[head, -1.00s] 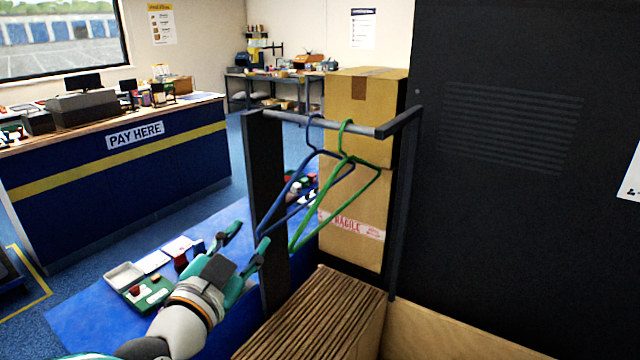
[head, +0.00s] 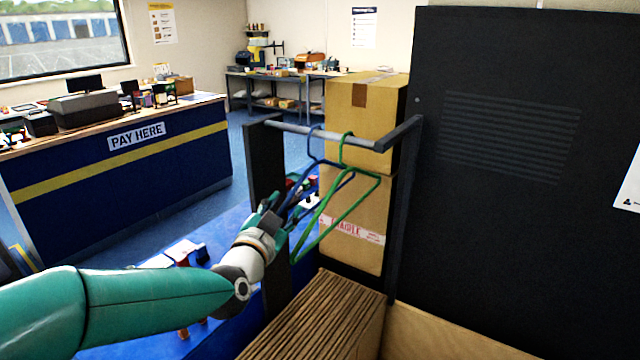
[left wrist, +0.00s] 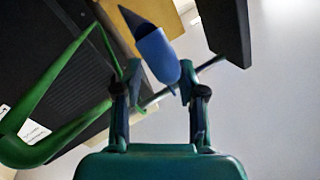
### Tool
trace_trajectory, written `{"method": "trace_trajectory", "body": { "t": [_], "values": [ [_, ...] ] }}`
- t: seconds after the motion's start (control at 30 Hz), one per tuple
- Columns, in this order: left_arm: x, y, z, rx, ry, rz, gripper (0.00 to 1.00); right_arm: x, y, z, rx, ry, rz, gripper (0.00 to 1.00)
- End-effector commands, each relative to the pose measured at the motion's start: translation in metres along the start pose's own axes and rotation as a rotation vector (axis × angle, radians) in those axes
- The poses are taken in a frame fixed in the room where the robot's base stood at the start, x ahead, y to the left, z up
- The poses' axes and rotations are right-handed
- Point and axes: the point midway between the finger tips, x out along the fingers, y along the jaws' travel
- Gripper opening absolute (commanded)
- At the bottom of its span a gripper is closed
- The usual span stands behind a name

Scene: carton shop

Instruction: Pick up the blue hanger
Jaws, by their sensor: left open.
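The blue hanger (head: 326,191) hangs by its hook on a grey rail, left of the green hanger (head: 366,188). My left gripper (head: 282,207) is at the left end of the blue hanger, partly hiding it. In the left wrist view, my left gripper (left wrist: 160,90) is open, with the blue hanger (left wrist: 155,52) between or just beyond its fingertips. I cannot tell whether they touch. The green hanger (left wrist: 45,90) is at the left there. My right gripper is not in view.
The rail (head: 300,130) runs between a dark post (head: 264,165) and a dark bracket at right. Stacked cartons (head: 365,110) stand behind the hangers. A tall black cabinet (head: 530,180) fills the right side.

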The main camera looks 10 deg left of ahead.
Motion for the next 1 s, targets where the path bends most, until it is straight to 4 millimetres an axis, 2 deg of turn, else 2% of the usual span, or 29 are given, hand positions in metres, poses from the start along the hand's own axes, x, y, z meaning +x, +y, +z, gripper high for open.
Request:
{"method": "trace_trajectory", "body": {
  "t": [0.13,0.4,0.47,0.67,1.0],
  "values": [
    [0.018,-0.001,-0.001,0.0,-0.001,0.0,0.4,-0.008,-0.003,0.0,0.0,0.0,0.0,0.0],
    [0.021,0.0,0.0,0.0,0.0,0.0,0.4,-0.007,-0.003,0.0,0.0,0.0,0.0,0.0],
    [0.021,0.0,0.0,0.0,0.0,0.0,0.34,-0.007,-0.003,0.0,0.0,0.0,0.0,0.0],
    [0.021,0.0,0.0,0.0,0.0,0.0,0.0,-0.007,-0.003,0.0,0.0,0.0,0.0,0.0],
    [0.021,0.0,-0.001,0.0,0.0,-0.001,0.0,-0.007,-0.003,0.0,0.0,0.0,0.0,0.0]
  ]
}}
